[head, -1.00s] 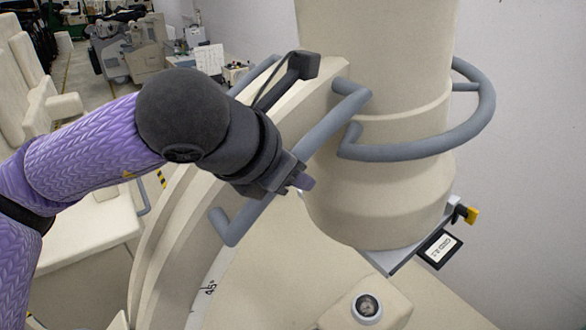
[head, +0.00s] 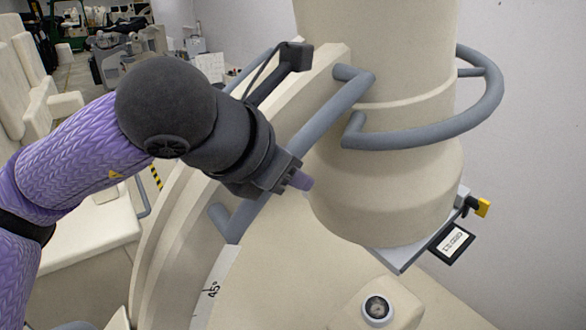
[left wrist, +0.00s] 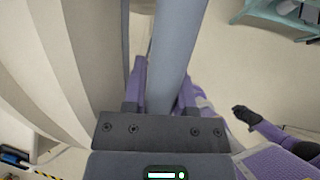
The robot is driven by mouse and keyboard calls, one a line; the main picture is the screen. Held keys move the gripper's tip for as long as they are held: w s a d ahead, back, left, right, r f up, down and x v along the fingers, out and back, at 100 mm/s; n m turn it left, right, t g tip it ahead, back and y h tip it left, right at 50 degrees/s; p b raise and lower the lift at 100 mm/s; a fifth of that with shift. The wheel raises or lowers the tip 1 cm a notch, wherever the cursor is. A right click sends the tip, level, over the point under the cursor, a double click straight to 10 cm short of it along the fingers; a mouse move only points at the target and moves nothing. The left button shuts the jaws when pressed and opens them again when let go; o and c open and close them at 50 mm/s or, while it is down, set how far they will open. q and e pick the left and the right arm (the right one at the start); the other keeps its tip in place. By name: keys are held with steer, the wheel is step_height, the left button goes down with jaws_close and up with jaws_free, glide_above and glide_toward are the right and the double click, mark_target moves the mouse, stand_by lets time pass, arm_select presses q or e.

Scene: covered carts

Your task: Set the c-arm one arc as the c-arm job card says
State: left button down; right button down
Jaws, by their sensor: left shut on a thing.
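The c-arm's cream arc (head: 165,240) curves up from the lower left to the large cream cylindrical head (head: 385,190). A grey handle bar (head: 330,110) runs along the arc. My left gripper (head: 298,179) is shut on this bar; the left wrist view shows the bar (left wrist: 176,45) between its two purple fingers (left wrist: 160,85). A white scale strip (head: 212,292) on the arc reads 45°. My right gripper (left wrist: 243,114) shows small and dark in the left wrist view, apart from the arc; its jaws are too small to judge. No readable job card shows.
A grey loop rail (head: 425,137) surrounds the head. A labelled dark plate (head: 451,242) and yellow knob (head: 483,207) stick out at its lower right. A round dial (head: 377,308) is in front.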

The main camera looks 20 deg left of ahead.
arm_select(q)
steer(key=shift+c, duration=2.1)
jaws_free()
steer(key=shift+w+d+r, duration=0.1)
steer(key=shift+r, duration=0.3)
steer(key=shift+r, duration=0.1)
steer(key=b+v, duration=0.1)
steer(key=v, duration=0.8)
steer(key=shift+s+b, duration=0.3)
steer(key=shift+s, duration=0.1)
